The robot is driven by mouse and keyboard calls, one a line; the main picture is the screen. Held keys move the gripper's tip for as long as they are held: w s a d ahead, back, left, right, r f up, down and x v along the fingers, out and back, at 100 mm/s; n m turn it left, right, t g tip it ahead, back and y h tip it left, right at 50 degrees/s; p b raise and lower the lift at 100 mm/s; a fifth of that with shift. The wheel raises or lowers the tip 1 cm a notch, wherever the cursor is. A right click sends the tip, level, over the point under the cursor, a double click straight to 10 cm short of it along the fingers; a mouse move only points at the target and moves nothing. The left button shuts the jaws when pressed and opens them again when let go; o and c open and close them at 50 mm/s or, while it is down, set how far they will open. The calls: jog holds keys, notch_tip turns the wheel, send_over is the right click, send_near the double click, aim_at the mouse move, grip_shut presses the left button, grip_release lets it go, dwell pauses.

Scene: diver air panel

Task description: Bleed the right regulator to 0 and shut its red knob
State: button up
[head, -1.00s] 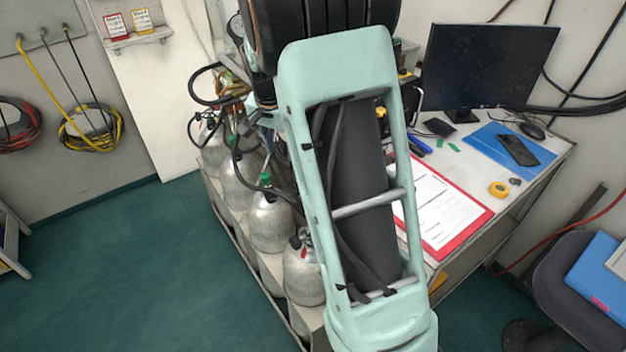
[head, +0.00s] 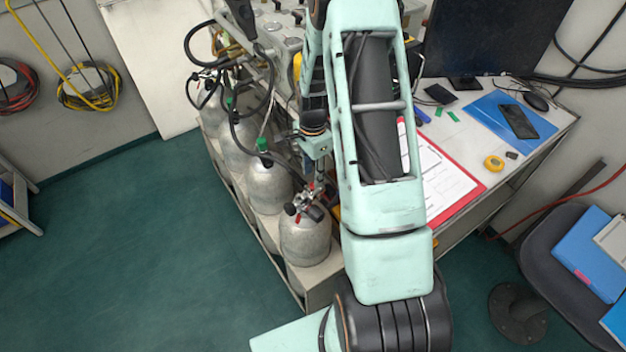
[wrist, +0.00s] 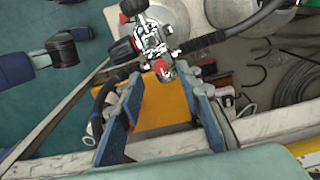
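The nearest silver cylinder (head: 305,240) carries a metal regulator (head: 306,203) with dark fittings and small red parts. In the wrist view the regulator (wrist: 150,38) is at the top centre. Its red knob (wrist: 162,68) faces my gripper (wrist: 163,88), just beyond and between the fingertips. The blue fingers are apart with nothing held, and I see no contact with the knob. In the head view my arm hides most of the gripper, close above and behind the regulator. I cannot make out a gauge reading.
More silver cylinders (head: 268,185) stand in a row toward the back left, with black hoses (head: 245,112) looping over them. A desk with a red clipboard (head: 462,208) is at right. A black hose (wrist: 235,28) runs beside the regulator. Green floor at left is clear.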

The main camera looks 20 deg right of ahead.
jog(key=shift+f, duration=2.05)
grip_shut()
